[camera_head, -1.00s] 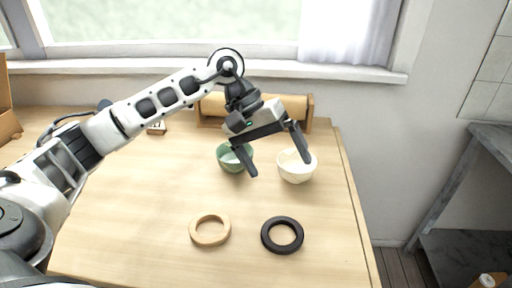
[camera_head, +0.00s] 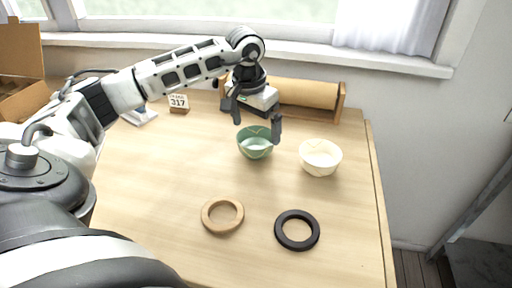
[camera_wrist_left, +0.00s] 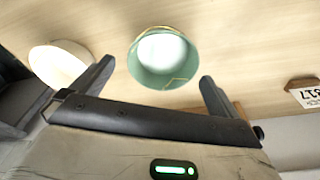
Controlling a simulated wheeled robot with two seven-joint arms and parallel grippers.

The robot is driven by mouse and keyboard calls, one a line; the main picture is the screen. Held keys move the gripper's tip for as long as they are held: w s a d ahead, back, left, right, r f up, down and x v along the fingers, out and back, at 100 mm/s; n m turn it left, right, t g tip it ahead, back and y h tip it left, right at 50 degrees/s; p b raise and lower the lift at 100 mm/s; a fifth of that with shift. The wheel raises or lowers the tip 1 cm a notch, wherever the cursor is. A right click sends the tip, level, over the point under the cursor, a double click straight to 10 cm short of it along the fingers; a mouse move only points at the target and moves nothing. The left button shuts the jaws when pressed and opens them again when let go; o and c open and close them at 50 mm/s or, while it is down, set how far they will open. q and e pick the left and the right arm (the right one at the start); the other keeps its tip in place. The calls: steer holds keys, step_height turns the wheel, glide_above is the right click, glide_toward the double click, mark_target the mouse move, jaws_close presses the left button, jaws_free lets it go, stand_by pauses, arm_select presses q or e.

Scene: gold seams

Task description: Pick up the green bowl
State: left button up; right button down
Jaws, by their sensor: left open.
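The green bowl (camera_head: 255,143) stands upright on the wooden table, with thin gold seams on it and a pale inside. It also shows in the left wrist view (camera_wrist_left: 161,60), ahead of and between the fingers. My left gripper (camera_head: 256,124) is open and empty, its fingers spread above and around the far side of the bowl. One finger hides a little of the bowl's right rim. In the wrist view, the left gripper (camera_wrist_left: 155,84) appears apart from the bowl. My right gripper is not in view.
A cream bowl (camera_head: 320,158) stands just right of the green bowl. A tan ring (camera_head: 207,216) and a black ring (camera_head: 297,247) lie nearer the front. A wooden rack with a brown roll (camera_head: 305,93) is behind. A calendar block (camera_head: 178,103) and a cardboard box (camera_head: 22,62) are at left.

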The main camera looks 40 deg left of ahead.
mark_target(257, 146)
arm_select(q)
steer(key=f, duration=0.3)
steer(key=w+f, duration=0.1)
steer(key=f, duration=0.1)
steer(key=shift+a, duration=0.25)
steer(key=shift+s, duration=0.1)
steer(key=c, duration=1)
steer(key=shift+r, duration=0.1)
